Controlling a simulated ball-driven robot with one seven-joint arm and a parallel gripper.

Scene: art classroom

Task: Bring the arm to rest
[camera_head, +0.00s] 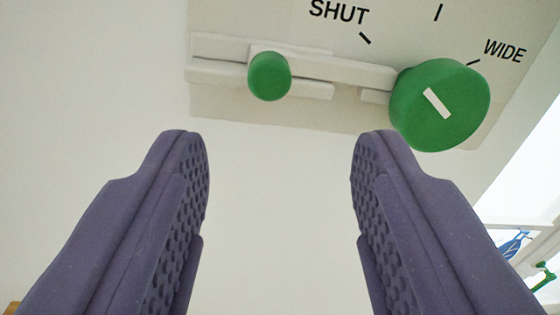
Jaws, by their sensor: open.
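My gripper (280,170) is open and empty, with its two purple padded fingers reaching up from the bottom of the view. Nothing is between the fingers. Ahead of and above the fingertips is a pale panel (300,20) with a green round dial (441,105) at its right. The dial has a white bar mark and sits near the labels SHUT and WIDE. The right fingertip appears close to the dial in the picture; I cannot tell the gap in depth. A small green knob (270,76) sits on a white slide rail (340,68) to the left.
A plain white wall (90,90) fills most of the view. At the lower right are a white frame edge (515,227), a blue item (514,245) and a green handle-like part (545,277). The space between and left of the fingers looks clear.

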